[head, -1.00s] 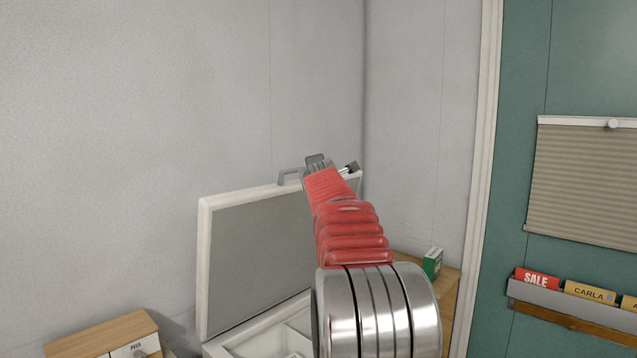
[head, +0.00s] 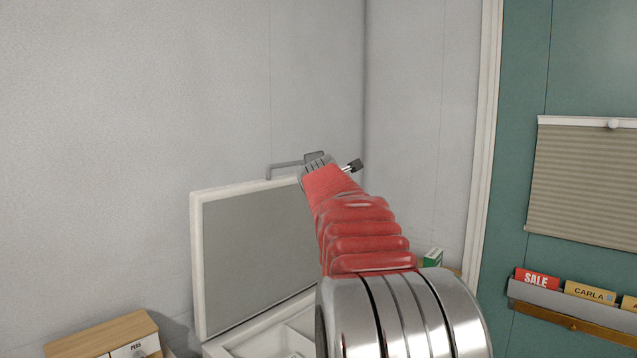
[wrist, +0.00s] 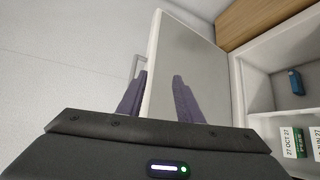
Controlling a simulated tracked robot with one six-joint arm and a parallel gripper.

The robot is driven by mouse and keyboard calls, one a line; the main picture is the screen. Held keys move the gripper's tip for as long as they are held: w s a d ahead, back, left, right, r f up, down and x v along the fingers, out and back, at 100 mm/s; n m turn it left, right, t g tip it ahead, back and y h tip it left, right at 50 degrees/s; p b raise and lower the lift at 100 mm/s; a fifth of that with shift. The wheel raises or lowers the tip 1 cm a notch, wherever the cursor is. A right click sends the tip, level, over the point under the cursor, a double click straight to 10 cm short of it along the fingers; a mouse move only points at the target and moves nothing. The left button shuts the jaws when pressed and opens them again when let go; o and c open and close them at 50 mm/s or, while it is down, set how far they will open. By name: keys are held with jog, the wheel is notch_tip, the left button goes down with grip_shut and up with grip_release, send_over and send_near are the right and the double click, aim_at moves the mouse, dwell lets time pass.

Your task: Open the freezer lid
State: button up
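The freezer lid (head: 258,245) is white-framed with a grey inner panel and stands raised, close to upright, above the white freezer body (head: 255,340). Its grey handle (head: 285,166) projects from the top edge. My gripper (head: 332,163) is at the lid's upper right corner, and my arm hides that part. In the wrist view, the two dark fingers of my gripper (wrist: 159,75) are apart, one on each side of the lid's edge (wrist: 153,65). The handle (wrist: 135,66) shows just beyond the left finger. I cannot tell whether either finger touches the lid.
Grey walls stand behind the lid. A wooden drawer unit (head: 100,335) is at lower left. A green box (head: 432,258) stands right of my arm. The open freezer shows a blue item (wrist: 295,82) and dated packages (wrist: 293,143). A file rack (head: 570,302) hangs at right.

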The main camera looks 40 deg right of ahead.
jog(key=s+a+f+m+g+y, duration=0.15)
jog(key=s+a+f, duration=0.25)
jog(key=a, duration=0.5)
jog(key=s+a+f+m+y, duration=0.2)
jog(key=s+a+f+m, duration=0.15)
jog(key=a, duration=0.45)
jog(key=s+a+f+m+g+y, duration=0.1)
jog(key=s+a+f+y, duration=0.2)
jog(key=a, duration=0.6)
jog(key=s+a+f+m+g+y, duration=0.1)
jog(key=s+a+f+m+g, duration=0.1)
jog(key=s+a+f, duration=0.7)
jog(key=s+a+f+m+g+y, duration=0.2)
jog(key=s+a+f+m, duration=0.2)
jog(key=s+a+f, duration=0.6)
jog(key=s+f, duration=0.1)
jog(key=s, duration=0.3)
jog(key=shift+s+m, duration=0.2)
jog(key=shift+m, duration=0.1)
jog(key=shift+a+y, duration=0.1)
jog(key=shift+y, duration=0.15)
